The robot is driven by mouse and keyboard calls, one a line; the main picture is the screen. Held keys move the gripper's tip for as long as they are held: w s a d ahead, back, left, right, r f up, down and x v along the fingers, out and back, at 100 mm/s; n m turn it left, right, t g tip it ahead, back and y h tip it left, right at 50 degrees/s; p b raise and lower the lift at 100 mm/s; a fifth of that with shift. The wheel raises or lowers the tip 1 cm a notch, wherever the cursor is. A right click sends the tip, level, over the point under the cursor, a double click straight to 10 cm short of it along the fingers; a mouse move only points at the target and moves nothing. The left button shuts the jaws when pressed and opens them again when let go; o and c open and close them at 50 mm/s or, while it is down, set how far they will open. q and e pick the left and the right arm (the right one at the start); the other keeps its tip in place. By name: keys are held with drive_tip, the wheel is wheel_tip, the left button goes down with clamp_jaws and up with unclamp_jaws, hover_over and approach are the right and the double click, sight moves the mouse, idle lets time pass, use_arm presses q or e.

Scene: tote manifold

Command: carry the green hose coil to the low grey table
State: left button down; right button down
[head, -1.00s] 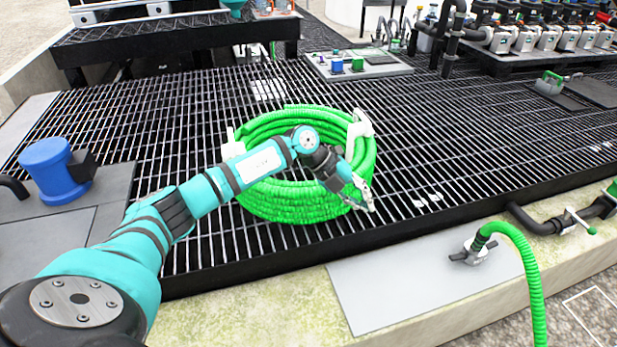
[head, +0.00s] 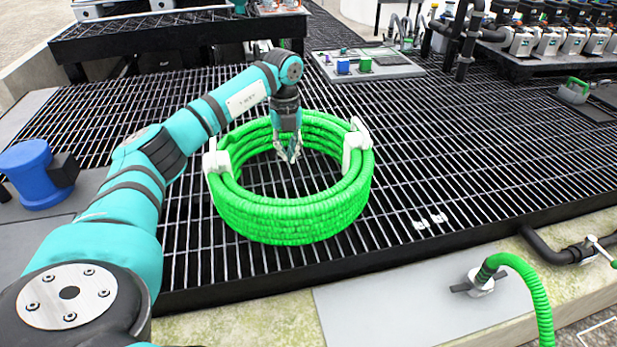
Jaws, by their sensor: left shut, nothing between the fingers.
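The green hose coil (head: 293,219) lies flat on the black grating, with white clips on its left and right sides. My left gripper (head: 289,155) points down over the open middle of the coil, near its far inner side. Its fingers are shut and hold nothing. I cannot tell whether it touches the coil. A low grey slab (head: 400,306) lies at the front edge; I cannot tell whether it is the low grey table. My right gripper is not in view.
A blue cylinder (head: 36,178) stands on grey plates at the left. A black platform (head: 170,34) stands at the back left. A panel with blue and green blocks (head: 367,64) is behind the coil. A green hose (head: 524,275) rises at the front right. The grating right of the coil is mostly clear.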

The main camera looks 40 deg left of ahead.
use_arm(q)
drive_tip(key=s+d+f+b, duration=0.1)
drive_tip(key=d+f+b, duration=0.1)
drive_tip(key=f, duration=0.7)
drive_tip(key=shift+s+d+f+b, duration=0.35)
drive_tip(key=shift+d+f, duration=0.05)
drive_tip(key=shift+d, duration=0.1)
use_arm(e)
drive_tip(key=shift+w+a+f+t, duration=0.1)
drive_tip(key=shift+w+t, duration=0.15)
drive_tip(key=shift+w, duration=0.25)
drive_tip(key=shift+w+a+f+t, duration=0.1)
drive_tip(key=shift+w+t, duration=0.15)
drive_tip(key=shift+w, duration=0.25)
